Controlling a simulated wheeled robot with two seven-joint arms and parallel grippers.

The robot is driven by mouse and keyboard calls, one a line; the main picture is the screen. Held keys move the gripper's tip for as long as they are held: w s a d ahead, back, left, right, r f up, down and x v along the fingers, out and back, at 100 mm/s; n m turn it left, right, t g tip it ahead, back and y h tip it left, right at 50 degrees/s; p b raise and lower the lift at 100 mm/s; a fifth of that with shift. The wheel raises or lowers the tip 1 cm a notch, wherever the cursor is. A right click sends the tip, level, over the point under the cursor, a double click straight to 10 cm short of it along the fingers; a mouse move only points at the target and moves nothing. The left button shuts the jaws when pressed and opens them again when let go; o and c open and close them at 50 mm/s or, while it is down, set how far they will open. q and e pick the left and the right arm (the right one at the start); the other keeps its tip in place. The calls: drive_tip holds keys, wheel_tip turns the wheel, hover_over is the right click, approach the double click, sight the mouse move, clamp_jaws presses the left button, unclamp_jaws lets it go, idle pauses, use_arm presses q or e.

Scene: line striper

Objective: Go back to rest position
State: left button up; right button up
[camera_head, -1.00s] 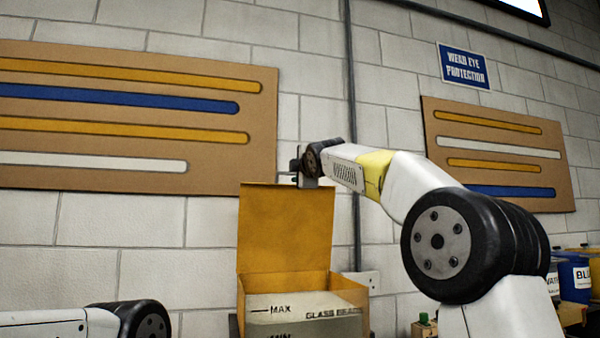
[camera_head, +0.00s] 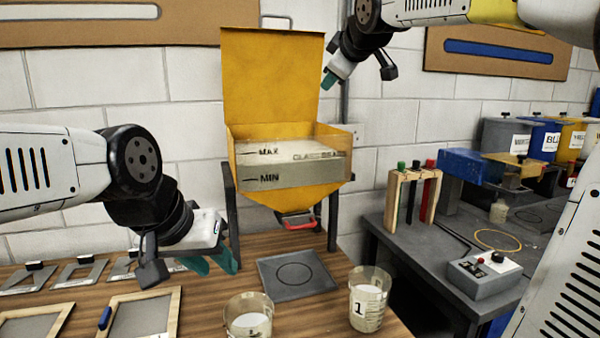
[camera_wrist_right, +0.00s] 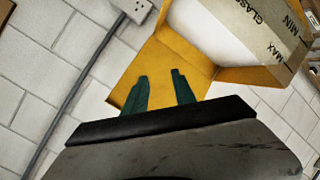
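My right gripper (camera_head: 329,79) is raised at the upper right edge of the open yellow lid of the glass bead hopper (camera_head: 240,177). In the right wrist view its two teal fingers (camera_wrist_right: 160,92) stand apart with nothing between them, in front of the yellow lid. My left gripper (camera_head: 210,263) is low at the left, over the wooden table, left of the hopper. Its teal fingertips look apart and empty. The hopper's clear front shows MAX and MIN marks and pale beads inside.
Two cups of white material (camera_head: 368,297) (camera_head: 248,318) and a dark square plate (camera_head: 295,274) with a circle are on the table. Framed screens (camera_head: 143,314) lie at left. A rack of tubes (camera_head: 411,193) and a switch box (camera_head: 485,274) stand on the right bench.

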drive_tip(key=s+d+f+m+g, duration=0.3)
drive_tip(key=s+f+m, duration=0.3)
drive_tip(key=s+f, duration=0.8)
drive_tip(key=s+d+f+m+g, duration=0.3)
drive_tip(key=s+f+m, duration=0.3)
drive_tip(key=s+f, duration=0.8)
wheel_tip(320, 180, down, 2)
drive_tip(key=shift+s+d+f+g+h, duration=0.1)
drive_tip(key=shift+s+d+g+h, duration=0.15)
drive_tip(key=shift+s+g+h, duration=0.2)
